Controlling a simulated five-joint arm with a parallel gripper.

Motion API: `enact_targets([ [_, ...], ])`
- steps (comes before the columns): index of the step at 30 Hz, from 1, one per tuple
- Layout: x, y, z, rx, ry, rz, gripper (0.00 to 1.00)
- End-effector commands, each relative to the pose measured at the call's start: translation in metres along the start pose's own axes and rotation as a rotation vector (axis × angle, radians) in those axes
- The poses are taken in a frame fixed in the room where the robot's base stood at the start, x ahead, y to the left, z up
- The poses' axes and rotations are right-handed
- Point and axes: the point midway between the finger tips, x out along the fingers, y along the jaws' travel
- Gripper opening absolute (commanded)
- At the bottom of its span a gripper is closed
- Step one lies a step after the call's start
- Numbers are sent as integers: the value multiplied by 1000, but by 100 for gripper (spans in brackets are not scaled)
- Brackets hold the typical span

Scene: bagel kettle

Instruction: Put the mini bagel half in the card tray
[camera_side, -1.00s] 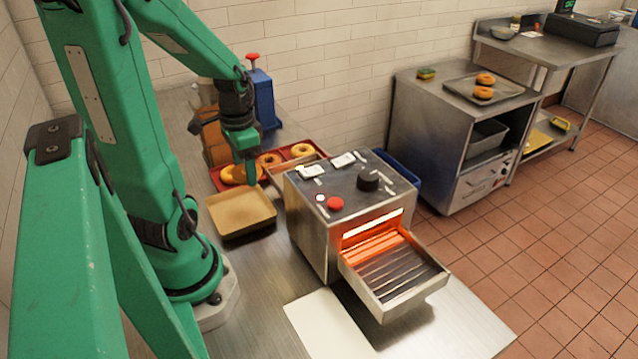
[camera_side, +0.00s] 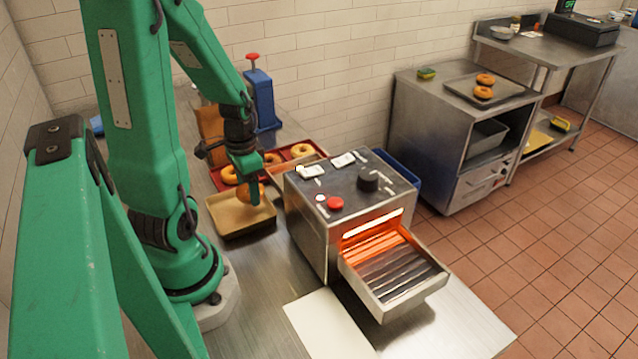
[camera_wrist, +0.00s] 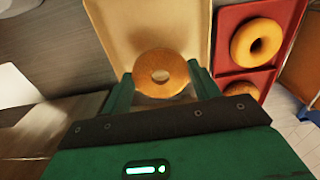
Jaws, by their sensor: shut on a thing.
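My gripper (camera_side: 248,192) is shut on the mini bagel half (camera_wrist: 161,64), which is golden-brown with a hole. In the wrist view the bagel half sits between the two green fingers. In the side view the bagel half (camera_side: 246,195) shows partly behind the fingers. It is over the card tray (camera_side: 228,222), a shallow tan tray on the steel counter. The tray's bare floor (camera_wrist: 140,25) shows behind the bagel half in the wrist view. I cannot tell whether the bagel half touches the tray.
A red tray (camera_side: 220,176) with several bagels in compartments lies just behind the card tray. A steel toaster (camera_side: 315,235) with a glowing slot and a sloped chute (camera_side: 395,280) stands to the right. A blue press (camera_side: 263,98) stands at the back.

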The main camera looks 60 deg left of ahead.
Motion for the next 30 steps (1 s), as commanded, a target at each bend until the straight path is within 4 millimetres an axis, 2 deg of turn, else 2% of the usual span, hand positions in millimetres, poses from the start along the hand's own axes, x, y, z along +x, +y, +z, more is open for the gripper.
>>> enact_targets([
  [5,8,0,0,0,-2,2,36],
  [16,38,1,1,0,-3,2,36],
  [30,42,0,0,0,-1,1,36],
])
